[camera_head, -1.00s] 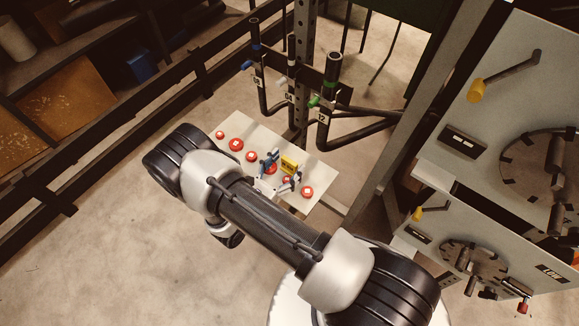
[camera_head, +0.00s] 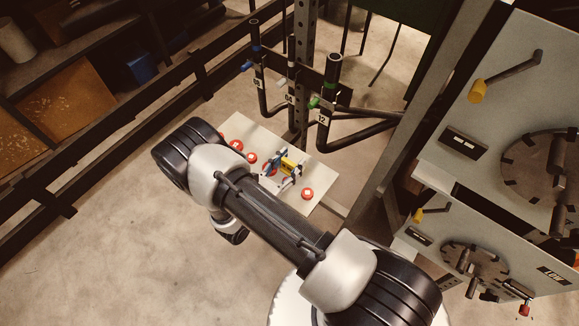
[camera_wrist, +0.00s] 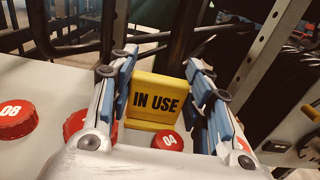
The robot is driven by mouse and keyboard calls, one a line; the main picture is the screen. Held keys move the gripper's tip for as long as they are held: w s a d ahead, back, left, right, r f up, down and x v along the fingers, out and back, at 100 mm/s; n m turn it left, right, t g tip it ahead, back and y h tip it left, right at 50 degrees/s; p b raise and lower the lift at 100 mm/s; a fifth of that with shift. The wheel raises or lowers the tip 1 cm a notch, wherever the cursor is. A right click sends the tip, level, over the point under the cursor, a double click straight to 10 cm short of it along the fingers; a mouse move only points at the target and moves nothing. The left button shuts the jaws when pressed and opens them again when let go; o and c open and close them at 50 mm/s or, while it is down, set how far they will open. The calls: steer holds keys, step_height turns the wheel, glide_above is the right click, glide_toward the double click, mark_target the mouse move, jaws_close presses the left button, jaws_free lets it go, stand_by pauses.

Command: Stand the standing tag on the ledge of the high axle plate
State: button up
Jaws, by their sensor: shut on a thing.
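The standing tag is a small yellow sign lettered IN USE, upright in the wrist view (camera_wrist: 156,100) and small in the head view (camera_head: 290,164). My gripper (camera_head: 284,167) is shut on it. In the wrist view the two blue-padded fingers of my gripper (camera_wrist: 165,85) flank the tag on its left and right. The tag is at the pale board; I cannot tell whether its foot touches it. The high axle plate (camera_head: 510,85) is the upper grey panel at right, with a yellow-handled crank, a round hub and a dark bracket (camera_head: 463,141).
The pale board (camera_head: 316,171) carries several red caps, one marked 04 (camera_wrist: 167,140). A lower grey panel (camera_head: 500,245) marked LOW sits below the high one. Black pipes with coloured handles (camera_head: 325,100) and a perforated post (camera_head: 303,60) rise behind the board.

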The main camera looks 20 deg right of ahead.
mark_target(290, 162)
steer(key=shift+c, duration=0.5)
steer(key=shift+r, duration=0.45)
step_height(290, 162, up, 22)
steer(key=w+n+t+y+p, duration=0.1)
steer(key=n+t+y+p, duration=0.4)
steer(key=y+p, duration=0.1)
steer(key=shift+w+a+f+p, duration=0.2)
steer(key=shift+a+p, duration=0.1)
steer(key=shift+a, duration=0.1)
steer(key=shift+a, duration=0.1)
